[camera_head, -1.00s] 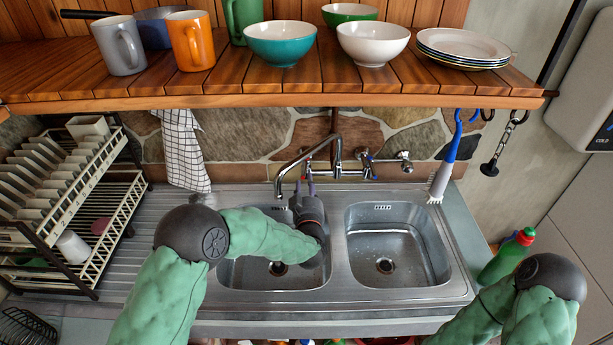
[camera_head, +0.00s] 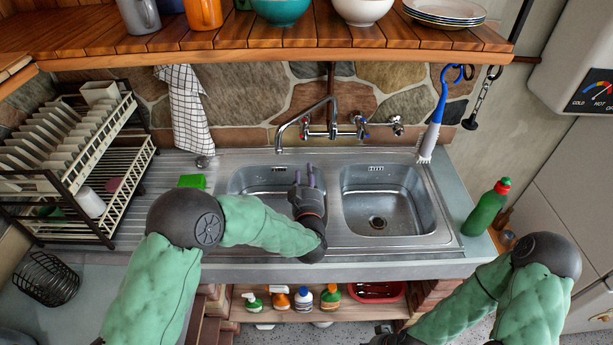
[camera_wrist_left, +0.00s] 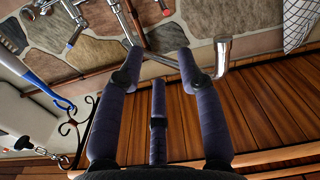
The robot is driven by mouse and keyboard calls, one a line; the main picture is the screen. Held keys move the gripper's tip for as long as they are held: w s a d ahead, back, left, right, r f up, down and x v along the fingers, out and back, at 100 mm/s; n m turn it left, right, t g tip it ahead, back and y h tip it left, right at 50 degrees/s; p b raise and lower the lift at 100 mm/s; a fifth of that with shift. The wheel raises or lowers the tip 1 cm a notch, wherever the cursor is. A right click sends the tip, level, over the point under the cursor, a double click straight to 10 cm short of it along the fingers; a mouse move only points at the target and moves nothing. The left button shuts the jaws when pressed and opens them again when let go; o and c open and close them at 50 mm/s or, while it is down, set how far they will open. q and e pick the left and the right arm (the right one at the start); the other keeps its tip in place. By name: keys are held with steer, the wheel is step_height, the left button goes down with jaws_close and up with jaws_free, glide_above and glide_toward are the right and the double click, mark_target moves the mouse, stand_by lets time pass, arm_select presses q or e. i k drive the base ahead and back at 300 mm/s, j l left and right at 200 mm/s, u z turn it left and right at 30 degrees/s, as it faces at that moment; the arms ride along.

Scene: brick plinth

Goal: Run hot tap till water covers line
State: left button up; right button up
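The chrome wall tap (camera_head: 332,112) has a curved spout over the left basin (camera_head: 250,182). A red-marked handle (camera_head: 306,130) sits left of the spout's base and a blue-marked handle (camera_head: 359,122) right of it. The spout also shows in the wrist view (camera_wrist_left: 222,55). My left gripper (camera_head: 306,172) is open and empty, above the front of the divider between the basins, fingers toward the tap and apart from it. Its spread fingers show in the wrist view (camera_wrist_left: 158,62). My forearm hides part of the left basin. I see no running water and no line. My right gripper (camera_head: 388,337) is barely visible at the bottom edge.
A wooden shelf (camera_head: 330,38) with crockery overhangs the tap. A dish rack (camera_head: 75,165) stands left, a green sponge (camera_head: 192,181) beside the left basin. A blue-handled brush (camera_head: 437,115) hangs at right. A green bottle (camera_head: 487,208) stands right. The right basin (camera_head: 383,195) is clear.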

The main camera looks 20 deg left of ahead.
mark_target(304, 121)
steer(key=k+l, duration=0.15)
steer(key=k, duration=0.15)
steer(key=i+l, duration=0.15)
steer(key=l, duration=0.15)
steer(key=i+l, duration=0.15)
steer(key=l, duration=0.15)
steer(key=i+l, duration=0.15)
steer(key=l, duration=0.2)
steer(key=i+l+u, duration=0.1)
steer(key=l, duration=0.2)
steer(key=i, duration=0.05)
